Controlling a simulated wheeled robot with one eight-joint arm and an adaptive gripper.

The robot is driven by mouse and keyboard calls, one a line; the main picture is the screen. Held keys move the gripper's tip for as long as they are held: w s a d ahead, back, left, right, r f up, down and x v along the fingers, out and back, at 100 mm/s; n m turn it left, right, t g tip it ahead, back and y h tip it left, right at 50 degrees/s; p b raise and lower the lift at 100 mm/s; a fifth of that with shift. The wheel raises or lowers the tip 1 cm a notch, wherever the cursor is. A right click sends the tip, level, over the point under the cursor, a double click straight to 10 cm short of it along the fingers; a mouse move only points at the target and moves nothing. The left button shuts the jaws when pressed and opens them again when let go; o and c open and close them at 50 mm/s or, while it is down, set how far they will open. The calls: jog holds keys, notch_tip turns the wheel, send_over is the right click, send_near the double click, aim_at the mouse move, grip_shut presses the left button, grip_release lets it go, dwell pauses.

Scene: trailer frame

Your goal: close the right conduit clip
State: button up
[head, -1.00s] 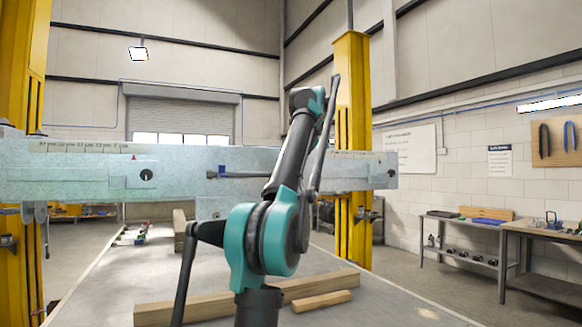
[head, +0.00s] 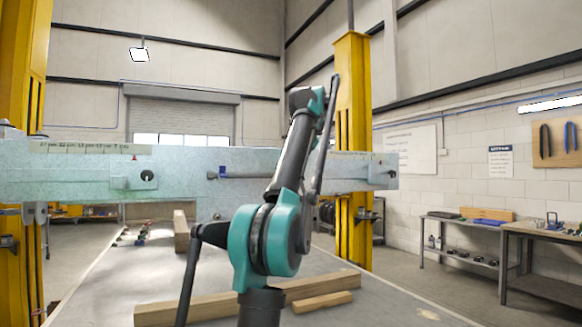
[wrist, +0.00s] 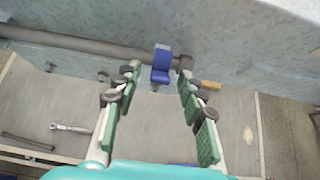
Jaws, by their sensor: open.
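In the wrist view a blue conduit clip (wrist: 161,66) sits at the grey conduit (wrist: 85,42), close to a dark collar at its right end. Its blue flap stands up beside the pipe, and it appears open. My gripper (wrist: 158,72) is open and empty, with its green-padded fingers to the left and right of the clip in the picture. I cannot tell how far the fingertips are from it. In the head view another blue clip (head: 222,172) shows near the conduit's left end. My arm hides the right clip and my gripper there.
The conduit lies along the pale metal frame beam (head: 80,180), between yellow posts (head: 353,130). Below is a grey bench top (head: 120,275) with wooden blocks (head: 320,300) and small tools. The wrist view shows a wrench (wrist: 70,128) on the surface below.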

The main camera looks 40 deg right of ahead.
jog(key=shift+s+r, duration=0.1)
jog(key=v, duration=0.7)
jog(key=shift+s, duration=0.15)
dwell(0.3)
jog(key=s+a+f+t+h, duration=0.35)
jog(key=s+f+t, duration=0.45)
jog(key=f+t, duration=0.4)
jog(key=x, duration=1.1)
jog(key=d+x, duration=0.1)
jog(key=x, duration=0.5)
